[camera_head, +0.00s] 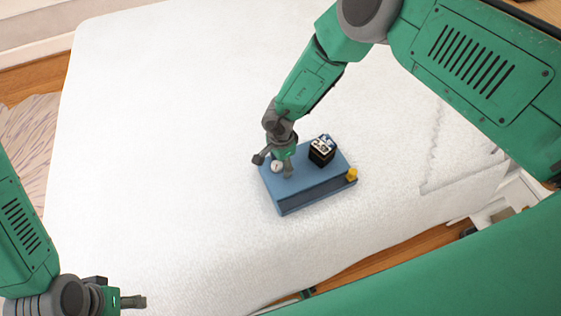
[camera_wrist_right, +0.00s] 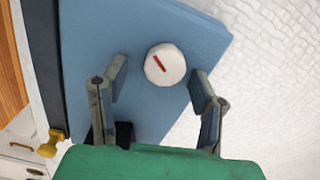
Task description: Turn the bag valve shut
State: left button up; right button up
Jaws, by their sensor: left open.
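A blue box (camera_head: 300,190) lies on the white-covered bed. On its top is a round white knob (camera_head: 277,167) with a red mark, clearer in the right wrist view (camera_wrist_right: 165,64); I take it to be the valve. My right gripper (camera_head: 274,165) is open over it, one finger on each side. In the wrist view, gaps show between the knob and both fingers of the right gripper (camera_wrist_right: 158,74). The red mark slants. My left gripper (camera_head: 134,301) is open and empty at the lower left, far from the box.
A yellow knob (camera_head: 352,174) sticks out at the box's right end. The white bed surface (camera_head: 150,130) around the box is clear.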

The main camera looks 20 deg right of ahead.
jog(key=shift+a+r, duration=0.1)
jog(key=shift+a, duration=0.6)
jog(key=shift+c, duration=0.8)
jog(key=shift+a, duration=0.3)
jog(key=c, duration=0.7)
jog(key=shift+a, duration=0.15)
jog(key=c, duration=0.3)
jog(key=shift+o, duration=0.2)
jog(key=shift+d, duration=0.25)
jog(key=shift+s+d+f+b, duration=0.1)
jog(key=shift+d+f+b, duration=0.15)
jog(key=shift+b, duration=0.3)
jog(key=shift+d+m+b, duration=0.35)
jog(key=shift+m+b, duration=0.35)
jog(key=shift+b, duration=0.3)
jog(key=shift+m, duration=0.3)
jog(key=shift+a+r+m, duration=0.1)
jog(key=shift+r+m, duration=0.05)
jog(key=shift+m, duration=0.15)
jog(key=shift+a+r+m, duration=0.1)
jog(key=shift+a+m, duration=0.15)
jog(key=shift+m, duration=0.05)
jog(key=o, duration=1.1)
pick_arm(q)
jog(key=f, duration=0.2)
jog(key=a+f, duration=0.1)
jog(key=shift+a+f, duration=0.15)
jog(key=shift+f, duration=0.25)
